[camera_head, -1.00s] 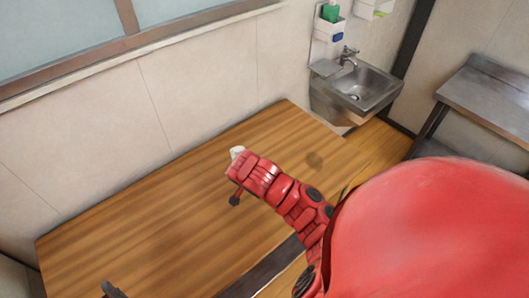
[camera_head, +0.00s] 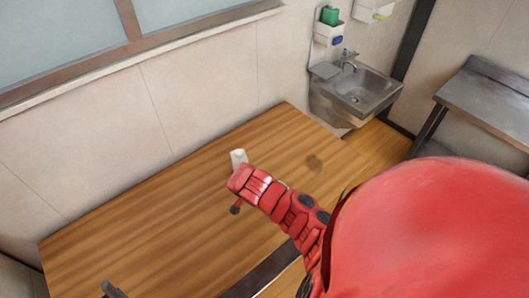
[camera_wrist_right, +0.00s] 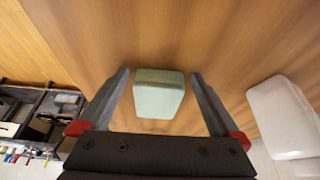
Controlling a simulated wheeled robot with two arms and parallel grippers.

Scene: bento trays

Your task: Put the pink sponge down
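I see no pink sponge in either view. In the right wrist view a pale mint-green block (camera_wrist_right: 159,98) lies on the wooden table between the two fingers of my right gripper (camera_wrist_right: 161,73). The fingers are open, with a narrow gap on each side of the block. In the head view a whitish block (camera_head: 238,157) stands on the table just beyond the end of my red right arm; it seems to be the same block. The arm hides its lower part. My left gripper cannot be made out in the head view.
The wooden table (camera_head: 150,230) is otherwise largely bare. A wall runs along its far side. A metal sink (camera_head: 360,92) and a steel side table (camera_head: 485,105) stand to the right. The wrist view shows a white rounded object (camera_wrist_right: 285,117) and a dark shelf (camera_wrist_right: 35,115) with small items.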

